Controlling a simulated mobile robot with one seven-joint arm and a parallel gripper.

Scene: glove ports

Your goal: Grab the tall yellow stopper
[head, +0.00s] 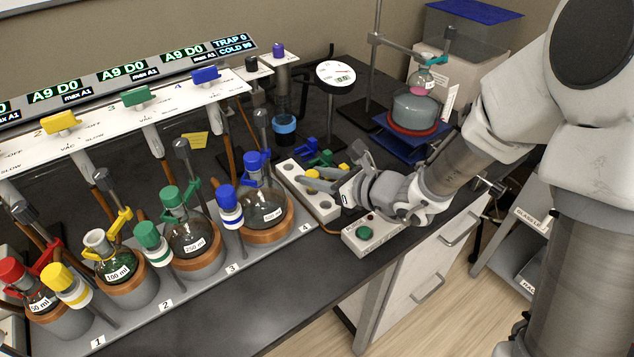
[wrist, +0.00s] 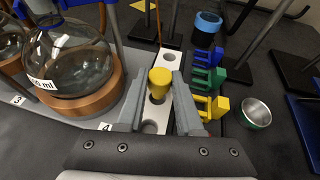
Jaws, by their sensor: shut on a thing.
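A yellow stopper (wrist: 160,80) shows in the wrist view between the fingertips of my gripper (wrist: 159,92). The fingers are shut on it, one on each side. It stands over the white rack with round holes (wrist: 150,128); I cannot tell whether its lower end is still in a hole. In the head view my gripper (head: 318,182) reaches in from the right over the white rack (head: 290,169), with the yellow stopper (head: 312,174) at its fingertips, partly hidden.
A flask (head: 264,205) in a brown ring stands close left of the gripper. Blue, green and yellow clips (wrist: 210,104) and a metal bowl (wrist: 255,113) lie to the right. A box with a green button (head: 365,232) sits in front. Bare dark bench (head: 270,290) lies nearer.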

